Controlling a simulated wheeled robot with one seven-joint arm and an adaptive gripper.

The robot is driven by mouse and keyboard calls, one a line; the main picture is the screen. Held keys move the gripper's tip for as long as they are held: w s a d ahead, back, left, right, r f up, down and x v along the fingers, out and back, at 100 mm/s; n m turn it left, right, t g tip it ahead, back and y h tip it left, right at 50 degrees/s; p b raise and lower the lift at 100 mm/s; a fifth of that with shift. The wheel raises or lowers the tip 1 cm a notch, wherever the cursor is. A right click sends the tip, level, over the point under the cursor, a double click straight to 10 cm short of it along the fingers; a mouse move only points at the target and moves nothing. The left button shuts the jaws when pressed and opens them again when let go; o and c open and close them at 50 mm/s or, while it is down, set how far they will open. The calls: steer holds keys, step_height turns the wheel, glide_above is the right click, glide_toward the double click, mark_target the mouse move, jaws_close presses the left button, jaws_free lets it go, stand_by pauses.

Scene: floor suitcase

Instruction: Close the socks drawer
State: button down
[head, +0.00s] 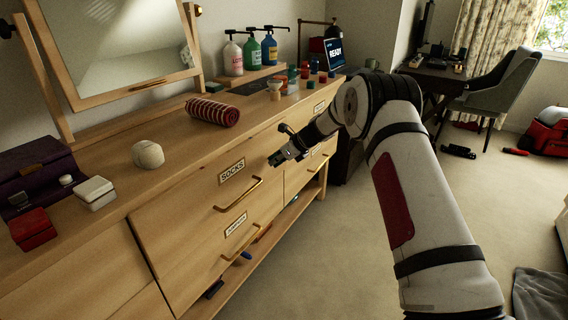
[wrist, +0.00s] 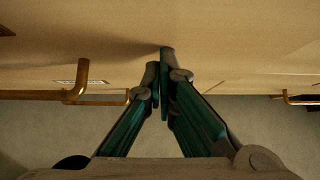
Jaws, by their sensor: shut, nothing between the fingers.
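The socks drawer (head: 185,203) is in the wooden dresser, with a SOCKS label (head: 231,171) and a brass bar handle (head: 238,196) on its front. Its front looks close to flush with the dresser; I cannot tell whether a small gap is left. My gripper (head: 275,159) is shut and empty, at the upper right of that handle. In the wrist view my gripper's fingertips (wrist: 163,62) meet in front of a pale wooden surface; I cannot tell whether they touch it. A brass handle (wrist: 80,82) shows left of them.
A lower labelled drawer (head: 205,255) and an open bottom shelf (head: 245,265) lie below. The dresser top (head: 190,150) holds a striped roll (head: 212,111), a pale ball (head: 147,154), boxes and pump bottles (head: 251,52). A chair (head: 498,85) and desk stand behind.

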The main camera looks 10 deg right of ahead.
steer(key=shift+w+a, duration=0.65)
steer(key=shift+a, duration=0.05)
steer(key=shift+a, duration=0.1)
steer(key=shift+r, duration=0.1)
